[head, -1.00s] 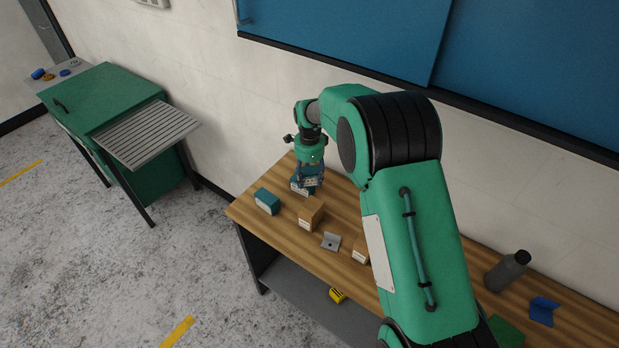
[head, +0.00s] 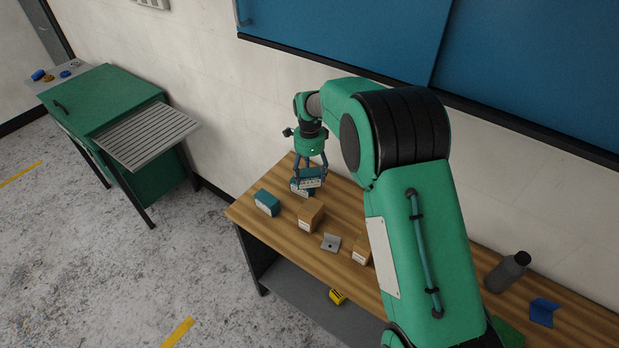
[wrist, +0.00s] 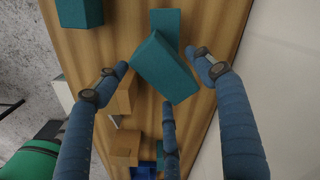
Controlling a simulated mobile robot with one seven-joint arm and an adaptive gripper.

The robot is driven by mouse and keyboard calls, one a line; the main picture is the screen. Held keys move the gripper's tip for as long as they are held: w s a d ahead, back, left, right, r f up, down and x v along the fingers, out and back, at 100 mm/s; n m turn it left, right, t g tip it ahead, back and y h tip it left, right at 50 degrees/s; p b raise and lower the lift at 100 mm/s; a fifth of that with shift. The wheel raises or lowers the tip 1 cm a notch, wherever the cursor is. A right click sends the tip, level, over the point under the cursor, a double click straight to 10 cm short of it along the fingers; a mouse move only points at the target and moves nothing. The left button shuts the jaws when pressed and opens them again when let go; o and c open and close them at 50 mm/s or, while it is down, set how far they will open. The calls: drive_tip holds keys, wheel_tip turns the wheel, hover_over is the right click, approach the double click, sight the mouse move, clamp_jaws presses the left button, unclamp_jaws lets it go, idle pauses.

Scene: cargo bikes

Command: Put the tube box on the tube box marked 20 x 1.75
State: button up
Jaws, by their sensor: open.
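A teal tube box (head: 313,179) with a white label lies over a second teal box (head: 299,190) near the table's back left edge. In the wrist view the upper box (wrist: 165,67) is turned askew and covers part of the lower box (wrist: 165,20). Whether it lies flat is hard to tell. A third teal box (head: 266,202) stands to the left. The labels are too small to read. My gripper (head: 311,176) points down at the upper box. Its three fingers (wrist: 163,78) are spread open around that box, with gaps visible.
Brown boxes (head: 311,216) (head: 361,249) and a grey bracket (head: 331,242) stand toward the front of the wooden table (head: 280,235). A grey bottle (head: 507,270) and a blue item (head: 544,312) are at the right. The wall is close behind.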

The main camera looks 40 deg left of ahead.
sight(309, 174)
drive_tip(key=shift+r, duration=2.1)
drive_tip(key=shift+r, duration=0.1)
